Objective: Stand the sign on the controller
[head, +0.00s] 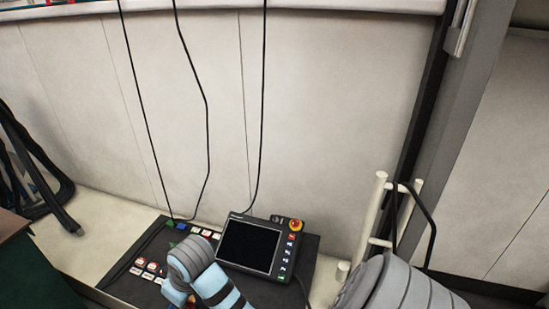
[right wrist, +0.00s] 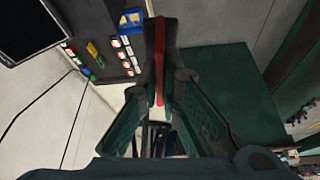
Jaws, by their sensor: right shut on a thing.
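In the right wrist view, my right gripper (right wrist: 160,85) is shut on a thin upright piece with a red edge (right wrist: 160,45), seen nearly edge-on. It looks like the sign; its face cannot be read. The controller appears as a dark panel with coloured buttons (head: 150,250) on a pale ledge in the head view. A screen unit (head: 249,245) with a red knob lies on its right part. The panel also shows beyond the fingers in the right wrist view (right wrist: 92,55). The panel's front is partly covered in the head view. No gripper shows in the head view.
Black cables (head: 207,110) hang down the pale wall to the panel. A cream rail frame (head: 379,205) with a black hose stands at the right. Dark hoses (head: 35,170) lie at the left. A dark green surface (right wrist: 235,90) lies right of the fingers.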

